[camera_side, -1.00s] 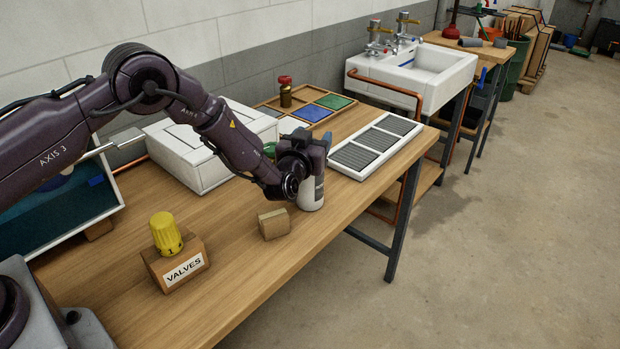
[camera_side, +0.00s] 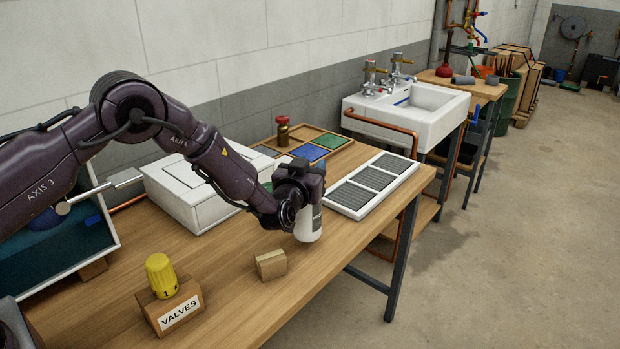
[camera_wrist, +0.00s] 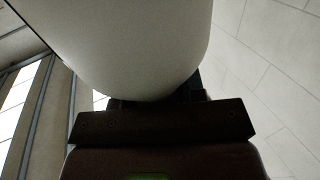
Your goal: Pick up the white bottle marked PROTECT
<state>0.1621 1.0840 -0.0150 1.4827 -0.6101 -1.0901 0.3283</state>
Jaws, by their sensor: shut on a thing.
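The white bottle (camera_side: 308,226) is in my gripper (camera_side: 304,184) above the right part of the wooden bench. In the wrist view, the bottle's pale, rounded body (camera_wrist: 140,45) fills the top, against the dark gripper (camera_wrist: 160,115).
A small wooden block (camera_side: 271,264) lies just in front of the bottle. A white tray with grey panels (camera_side: 391,195) is to the right. A white box (camera_side: 180,190) is behind my arm. A VALVES block (camera_side: 172,312) with a yellow knob stands at the front left.

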